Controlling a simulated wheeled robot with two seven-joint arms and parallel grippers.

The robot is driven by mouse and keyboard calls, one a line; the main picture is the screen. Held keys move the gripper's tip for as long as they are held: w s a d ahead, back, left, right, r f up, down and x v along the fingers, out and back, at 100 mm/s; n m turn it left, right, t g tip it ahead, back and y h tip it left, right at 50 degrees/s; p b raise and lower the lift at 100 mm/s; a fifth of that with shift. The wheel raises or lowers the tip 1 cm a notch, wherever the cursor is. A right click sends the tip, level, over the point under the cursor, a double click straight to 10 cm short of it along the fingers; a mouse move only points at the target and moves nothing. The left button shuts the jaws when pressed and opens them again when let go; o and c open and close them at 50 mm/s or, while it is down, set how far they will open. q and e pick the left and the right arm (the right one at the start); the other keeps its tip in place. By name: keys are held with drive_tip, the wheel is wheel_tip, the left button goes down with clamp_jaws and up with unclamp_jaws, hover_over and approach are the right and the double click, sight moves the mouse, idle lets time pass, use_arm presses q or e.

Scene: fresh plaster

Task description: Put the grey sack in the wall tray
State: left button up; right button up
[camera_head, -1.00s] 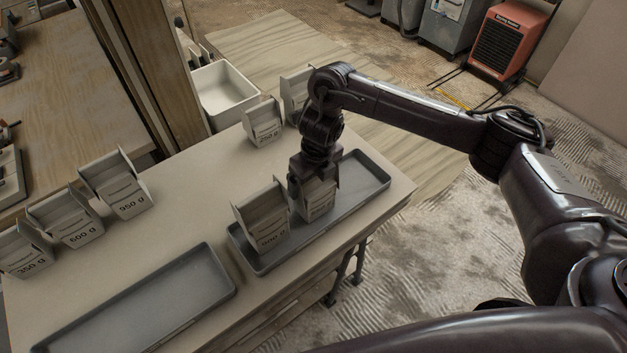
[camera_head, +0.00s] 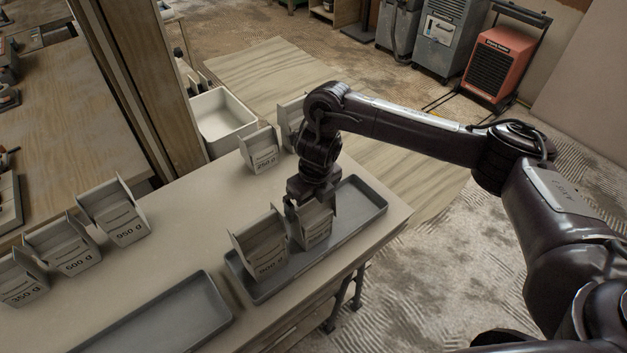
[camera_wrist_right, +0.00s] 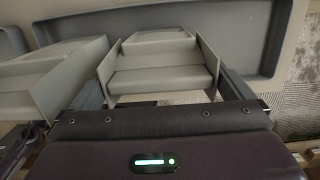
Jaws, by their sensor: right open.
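Several grey-white open-topped sacks with weight labels stand on the bench. Two are in the right-hand grey tray (camera_head: 376,211): one labelled sack (camera_head: 258,252) at the left, and another sack (camera_head: 315,230) beside it. My right gripper (camera_head: 312,203) is just above and behind that second sack, which also shows between its two fingers in the wrist view (camera_wrist_right: 160,75). The fingers are open, one on each side of the sack's upper part. A second, empty grey tray (camera_head: 165,320) lies at the front left. Which tray is the wall tray I cannot tell. My left gripper is out of view.
Three sacks stand in a row at the left, the 950 g one (camera_head: 120,222) nearest the middle. A 250 g sack (camera_head: 261,158) and another partly hidden sack (camera_head: 290,118) stand at the back. The bench middle is clear.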

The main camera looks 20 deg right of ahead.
sight(315, 213)
wheel_tip(315, 213, up, 9)
drive_tip(key=s+p, duration=0.1)
drive_tip(key=shift+d+r, duration=0.15)
drive_tip(key=shift+d, duration=0.05)
drive_tip(key=shift+s, duration=0.15)
idle(0.4)
